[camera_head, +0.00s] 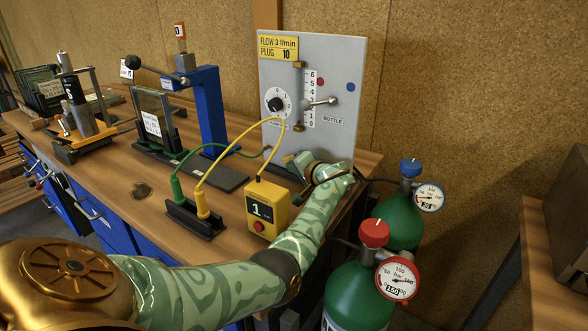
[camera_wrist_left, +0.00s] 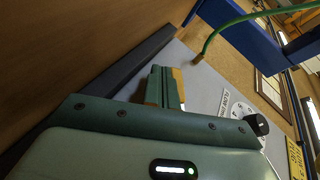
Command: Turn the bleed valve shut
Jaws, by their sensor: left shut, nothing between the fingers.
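No label I can read names a bleed valve, so I cannot tell which part it is. A grey upright panel (camera_head: 345,75) carries a black knob on a white numbered dial (camera_head: 275,104) and a silver lever handle (camera_head: 320,103) beside a number scale. The knob also shows in the left wrist view (camera_wrist_left: 258,124). My left gripper (camera_head: 297,162) is low in front of the panel, below the dial and lever. Its fingers (camera_wrist_left: 165,88) are together and empty. Whether they touch the panel is unclear. My right gripper is not in view.
Green cylinders with a blue knob (camera_head: 410,168) and red knob (camera_head: 374,233) stand right. A blue press (camera_head: 208,110) and a jack-like device (camera_head: 78,108) are further left.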

